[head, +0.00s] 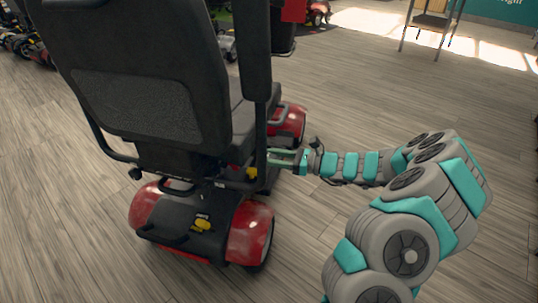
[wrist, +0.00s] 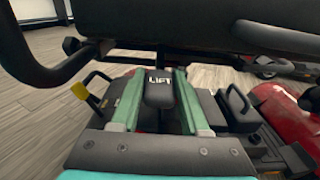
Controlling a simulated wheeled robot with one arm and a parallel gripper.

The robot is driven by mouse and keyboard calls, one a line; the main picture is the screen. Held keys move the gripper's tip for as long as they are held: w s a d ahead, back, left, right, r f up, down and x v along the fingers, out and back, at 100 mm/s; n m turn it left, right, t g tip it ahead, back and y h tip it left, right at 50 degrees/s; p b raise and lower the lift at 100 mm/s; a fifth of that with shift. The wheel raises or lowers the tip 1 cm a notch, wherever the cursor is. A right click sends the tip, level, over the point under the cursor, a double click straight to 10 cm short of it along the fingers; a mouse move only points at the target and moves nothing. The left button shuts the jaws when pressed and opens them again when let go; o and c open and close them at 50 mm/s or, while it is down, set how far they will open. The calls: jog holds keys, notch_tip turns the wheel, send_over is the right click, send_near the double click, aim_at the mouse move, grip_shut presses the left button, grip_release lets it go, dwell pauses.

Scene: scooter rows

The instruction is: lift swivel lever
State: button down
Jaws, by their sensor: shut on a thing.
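The swivel lever (wrist: 159,92) is a black paddle marked "LIFT" in the wrist view. It sits under the scooter's seat, between the two green fingers of my gripper (wrist: 156,78). The fingers are shut on it, one on each side. In the head view my gripper (head: 284,157) reaches in from the right beneath the seat of a red and black mobility scooter (head: 165,85), seen from behind. The lever cannot be made out there.
The black armrest (head: 254,50) stands close above my gripper. A red rear fender (head: 250,232) lies below and left of it. A yellow-tipped lever (wrist: 80,90) is left in the wrist view. Wooden floor is open to the right, with a small table (head: 433,22) behind.

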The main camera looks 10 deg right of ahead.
notch_tip(320, 180, up, 3)
jog(key=h+p, duration=0.1)
jog(key=p, duration=0.3)
jog(key=shift+f+g, duration=0.1)
jog(key=shift+g, duration=0.3)
jog(key=shift+h+p, duration=0.4)
jog(key=shift+p, duration=0.15)
jog(key=shift+f, duration=0.1)
jog(key=shift+c, duration=2)
grip_release()
jog(key=v, duration=0.7)
jog(key=shift+d, duration=0.35)
jog(key=shift+s, duration=0.15)
